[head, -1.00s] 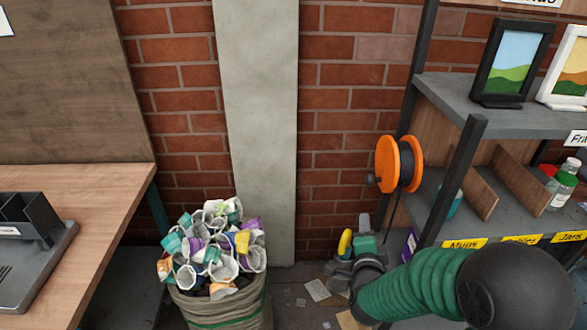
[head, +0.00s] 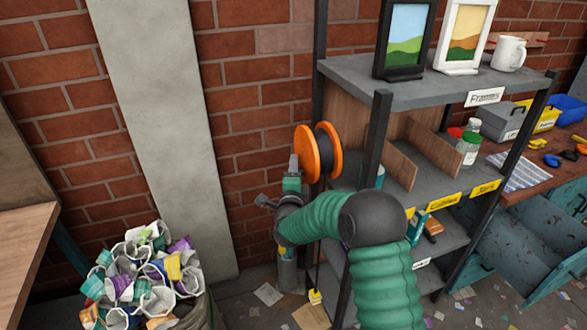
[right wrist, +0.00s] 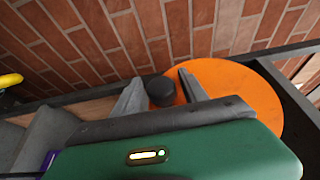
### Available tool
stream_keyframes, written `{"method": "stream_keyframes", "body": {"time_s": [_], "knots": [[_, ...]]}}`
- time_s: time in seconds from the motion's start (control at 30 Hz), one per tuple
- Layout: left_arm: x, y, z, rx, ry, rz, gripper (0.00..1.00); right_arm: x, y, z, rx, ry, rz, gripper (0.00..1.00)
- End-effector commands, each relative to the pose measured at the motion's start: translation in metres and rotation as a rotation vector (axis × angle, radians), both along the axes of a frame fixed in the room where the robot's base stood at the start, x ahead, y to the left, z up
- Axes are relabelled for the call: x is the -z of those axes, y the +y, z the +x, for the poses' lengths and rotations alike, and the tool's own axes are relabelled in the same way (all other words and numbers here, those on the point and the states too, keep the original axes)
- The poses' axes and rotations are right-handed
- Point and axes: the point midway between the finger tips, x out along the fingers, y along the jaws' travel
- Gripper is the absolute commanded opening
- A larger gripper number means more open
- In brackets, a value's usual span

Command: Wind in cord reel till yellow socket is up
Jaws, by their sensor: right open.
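The cord reel (head: 306,156), with orange discs and a dark core, is mounted at the left side of the shelf. Its orange disc (right wrist: 248,92) fills the right of the right wrist view. The reel's black crank knob (right wrist: 162,91) shows between the spread fingers of my right gripper (right wrist: 160,86), with gaps on both sides. In the head view my right gripper (head: 294,163) is at the reel's left face and hides the knob. The yellow socket (head: 315,296) hangs low by the floor on a dark cord, partly beside my arm. My left gripper is out of view.
A sack of crumpled cups (head: 145,280) is at lower left. Paper scraps lie on the floor.

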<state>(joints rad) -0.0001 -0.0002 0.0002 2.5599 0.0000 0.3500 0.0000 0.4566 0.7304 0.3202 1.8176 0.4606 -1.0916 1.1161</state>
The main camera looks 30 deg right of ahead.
Motion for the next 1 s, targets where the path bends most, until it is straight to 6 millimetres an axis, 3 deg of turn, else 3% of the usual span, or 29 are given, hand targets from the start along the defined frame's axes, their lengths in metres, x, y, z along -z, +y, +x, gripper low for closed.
{"method": "stream_keyframes", "body": {"time_s": [0.13,0.37,0.77,1.0], "knots": [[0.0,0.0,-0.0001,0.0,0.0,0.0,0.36,-0.0001,-0.0067,0.0107,0.0,0.0,0.0,0.51],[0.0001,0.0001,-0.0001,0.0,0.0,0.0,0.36,0.0001,-0.0081,0.0117,-0.001,0.001,0.001,0.51],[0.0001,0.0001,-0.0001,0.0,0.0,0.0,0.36,0.0009,-0.0081,0.0113,0.0,0.002,0.0,0.01],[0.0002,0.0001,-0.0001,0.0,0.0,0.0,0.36,0.0018,-0.008,0.0111,0.0,0.004,0.002,0.0]]}}
